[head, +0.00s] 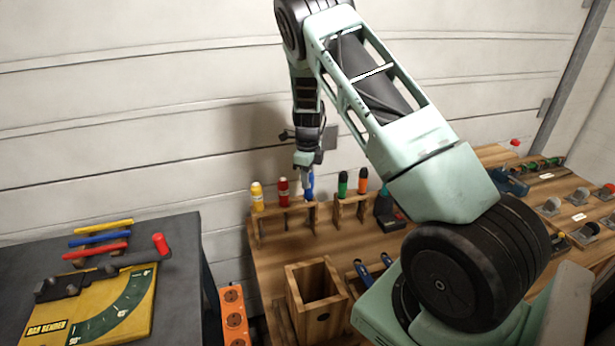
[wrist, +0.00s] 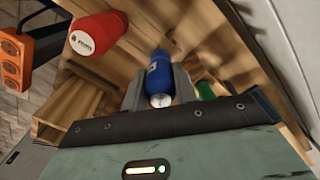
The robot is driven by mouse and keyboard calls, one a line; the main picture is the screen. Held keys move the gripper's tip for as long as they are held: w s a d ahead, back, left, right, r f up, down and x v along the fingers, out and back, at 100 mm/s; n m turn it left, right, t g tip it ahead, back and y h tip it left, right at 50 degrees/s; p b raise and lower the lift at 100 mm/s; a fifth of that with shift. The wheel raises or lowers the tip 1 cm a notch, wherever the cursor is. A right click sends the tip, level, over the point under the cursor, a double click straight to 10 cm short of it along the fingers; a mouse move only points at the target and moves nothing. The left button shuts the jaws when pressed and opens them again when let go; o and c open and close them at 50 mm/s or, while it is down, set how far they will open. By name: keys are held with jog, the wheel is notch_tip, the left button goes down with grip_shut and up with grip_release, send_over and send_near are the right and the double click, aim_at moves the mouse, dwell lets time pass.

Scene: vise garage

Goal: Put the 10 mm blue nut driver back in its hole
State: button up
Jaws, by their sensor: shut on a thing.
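The blue nut driver (head: 309,184) is in my gripper (head: 308,172), over the right end of a small wooden rack (head: 285,218) at the back of the bench. In the wrist view, my gripper (wrist: 160,92) is shut on the blue handle (wrist: 158,70), one finger on each side. A red driver (head: 283,190) stands in the rack just left of it, and a yellow driver (head: 257,195) stands farther left. The red one also shows in the wrist view (wrist: 97,36). The blue driver's shaft and its hole are hidden, so I cannot tell how deep it sits.
A second rack (head: 352,210) with green (head: 343,183) and orange (head: 363,180) drivers stands close on the right. An open wooden box (head: 317,295) is in front. An orange power strip (head: 233,315) is at the bench's left edge. The garage door wall is close behind.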

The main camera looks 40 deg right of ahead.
jog(key=shift+f+b, duration=0.3)
jog(key=shift+f, duration=0.2)
dwell(0.8)
jog(key=o, duration=1.4)
jog(key=shift+r+p, duration=2.7)
jog(key=shift+r, duration=0.85)
